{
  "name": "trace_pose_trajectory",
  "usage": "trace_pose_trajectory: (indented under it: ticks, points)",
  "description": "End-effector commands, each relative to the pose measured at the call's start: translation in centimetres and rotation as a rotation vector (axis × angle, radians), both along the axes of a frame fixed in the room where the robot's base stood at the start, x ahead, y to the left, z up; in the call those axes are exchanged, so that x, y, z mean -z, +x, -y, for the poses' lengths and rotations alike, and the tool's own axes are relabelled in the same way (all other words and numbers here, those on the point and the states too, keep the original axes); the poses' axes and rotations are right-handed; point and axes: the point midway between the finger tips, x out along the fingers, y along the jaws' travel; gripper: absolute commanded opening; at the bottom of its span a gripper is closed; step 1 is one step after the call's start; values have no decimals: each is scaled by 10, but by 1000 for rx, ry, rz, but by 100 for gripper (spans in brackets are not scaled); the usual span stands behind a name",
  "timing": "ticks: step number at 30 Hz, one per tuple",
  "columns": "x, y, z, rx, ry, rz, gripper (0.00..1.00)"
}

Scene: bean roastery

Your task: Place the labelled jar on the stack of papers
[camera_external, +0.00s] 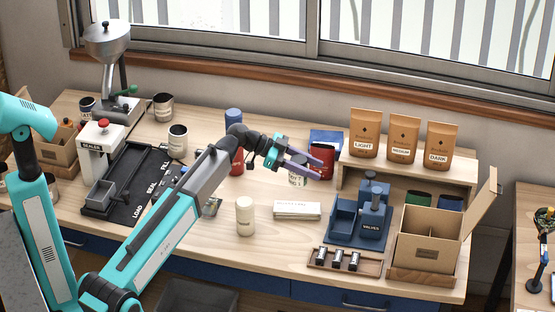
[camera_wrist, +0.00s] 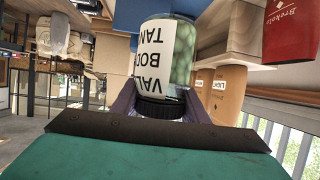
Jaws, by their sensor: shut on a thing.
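The labelled jar (camera_wrist: 167,50) has a white label with black letters, a dark lid and pale green contents. In the wrist view it sits between the purple fingers of my gripper (camera_wrist: 160,103), with its lid nearest me. In the external view my gripper (camera_external: 304,167) is shut on the jar (camera_external: 297,178), which is partly hidden by the fingers. The stack of papers (camera_external: 297,211) lies flat on the wooden bench, nearer the camera than the jar. The jar appears held above the bench, apart from the papers.
A cream cylinder (camera_external: 245,216) stands left of the papers. A blue valves holder (camera_external: 356,234) and an open cardboard box (camera_external: 425,254) stand to the right. A red container (camera_external: 325,155) is behind my gripper. A small tray (camera_external: 317,259) lies at the front edge.

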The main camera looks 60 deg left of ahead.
Motion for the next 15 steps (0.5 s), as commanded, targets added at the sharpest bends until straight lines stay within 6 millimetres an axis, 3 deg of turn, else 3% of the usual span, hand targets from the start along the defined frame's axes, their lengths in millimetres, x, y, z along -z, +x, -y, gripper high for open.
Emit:
trace_pose_trajectory:
  ticks: [15]
  points:
    - [8, 0, 0, 0, -1, 1, 3]
